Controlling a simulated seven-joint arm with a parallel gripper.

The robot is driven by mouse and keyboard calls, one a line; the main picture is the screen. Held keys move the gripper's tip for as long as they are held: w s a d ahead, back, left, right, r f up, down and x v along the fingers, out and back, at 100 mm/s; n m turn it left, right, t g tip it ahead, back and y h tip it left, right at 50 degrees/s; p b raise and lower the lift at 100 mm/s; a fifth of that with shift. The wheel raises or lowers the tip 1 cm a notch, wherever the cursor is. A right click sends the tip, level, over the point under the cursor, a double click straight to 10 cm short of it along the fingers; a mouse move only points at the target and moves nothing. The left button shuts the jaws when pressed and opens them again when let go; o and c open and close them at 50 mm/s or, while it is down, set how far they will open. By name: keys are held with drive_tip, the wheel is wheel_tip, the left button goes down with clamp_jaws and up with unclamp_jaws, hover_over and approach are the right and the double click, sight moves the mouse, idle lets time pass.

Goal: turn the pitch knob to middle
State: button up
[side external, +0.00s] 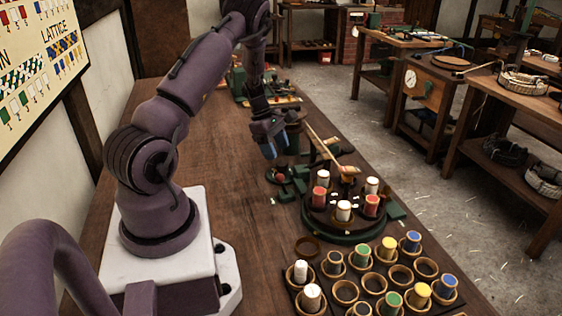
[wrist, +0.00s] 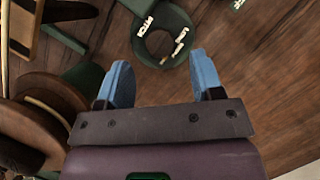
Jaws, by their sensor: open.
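My gripper (side external: 273,150) is open and empty, its two blue fingers hanging above the table. In the wrist view the open fingers (wrist: 161,68) stand apart on either side below a green ring-shaped piece (wrist: 143,44). The ring carries a white PITCH label and more white marks on its right; I cannot make out a pointer or the knob's setting. In the side view a small green piece with a red top (side external: 280,177) sits on the table below and slightly right of my gripper; I cannot tell whether it is the same piece. The fingers touch nothing that I can see.
A round dark-green stand (side external: 342,238) holds red and white spools at the table's right edge. Several cups and coloured spools fill a dark rack (side external: 372,300) in front. A wooden stick (side external: 322,138) slants beside my gripper. The table's left part (side external: 215,150) is clear.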

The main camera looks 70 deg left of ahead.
sight(282, 163)
drive_tip(key=shift+x, duration=2.35)
drive_tip(key=c, duration=0.9)
